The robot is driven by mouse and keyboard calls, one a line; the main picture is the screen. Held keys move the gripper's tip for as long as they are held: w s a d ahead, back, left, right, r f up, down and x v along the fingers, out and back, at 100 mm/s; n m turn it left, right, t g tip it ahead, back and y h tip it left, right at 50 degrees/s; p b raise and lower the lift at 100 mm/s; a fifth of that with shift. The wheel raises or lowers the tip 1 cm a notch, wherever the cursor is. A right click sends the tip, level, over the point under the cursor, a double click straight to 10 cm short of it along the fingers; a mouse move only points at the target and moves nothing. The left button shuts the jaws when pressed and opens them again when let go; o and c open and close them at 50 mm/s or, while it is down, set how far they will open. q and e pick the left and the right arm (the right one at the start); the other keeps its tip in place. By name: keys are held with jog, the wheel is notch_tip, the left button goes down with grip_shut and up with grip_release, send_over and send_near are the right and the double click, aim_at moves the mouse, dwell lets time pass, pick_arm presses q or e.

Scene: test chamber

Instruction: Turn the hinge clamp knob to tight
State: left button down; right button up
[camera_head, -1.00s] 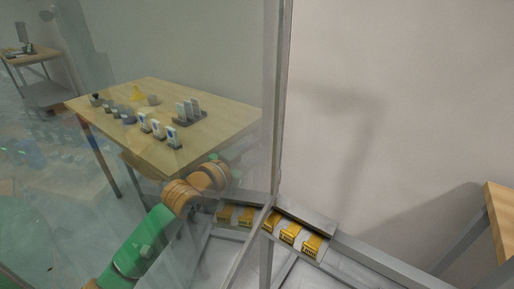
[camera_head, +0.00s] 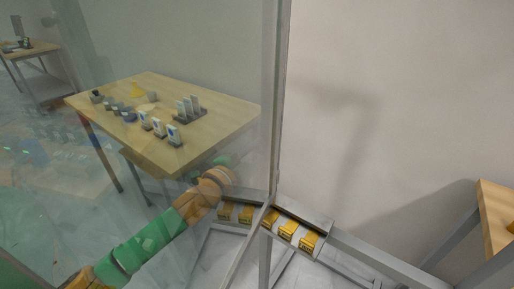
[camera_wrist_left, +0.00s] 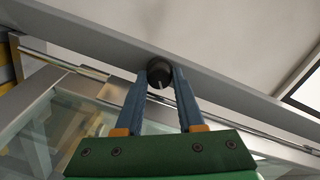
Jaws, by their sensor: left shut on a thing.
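The hinge clamp knob (camera_wrist_left: 159,75) is a small dark round knob with a pale line on its face, on the underside of a grey metal rail in the left wrist view. My left gripper (camera_wrist_left: 160,82) has its two blue fingers on either side of the knob and is shut on it. In the head view my left arm reaches in from the lower left, seen through glass. Its fingers and the knob cannot be made out there. My right gripper is in neither view.
A glass panel with a grey metal post (camera_head: 269,140) stands in front of my left arm. A sloping grey rail (camera_head: 375,260) carries several yellow-marked boxes (camera_head: 287,230). A wooden table (camera_head: 215,125) with small items stands behind the glass. Another wooden table (camera_head: 497,210) is at the right.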

pick_arm(q)
jog(key=m+p, duration=0.1)
jog(key=m, duration=0.4)
jog(key=shift+r+t, duration=0.2)
jog(key=shift+t, duration=0.2)
jog(key=shift+r, duration=0.1)
dwell(0.3)
jog(key=c, duration=0.7)
grip_release()
jog(key=shift+o, duration=0.9)
jog(key=shift+w+d+f, duration=0.1)
jog(key=shift+w+f, duration=0.15)
jog(key=shift+f, duration=0.05)
jog(key=shift+s, duration=0.1)
jog(key=b+v, duration=0.1)
jog(key=v, duration=0.6)
jog(key=shift+r, duration=0.1)
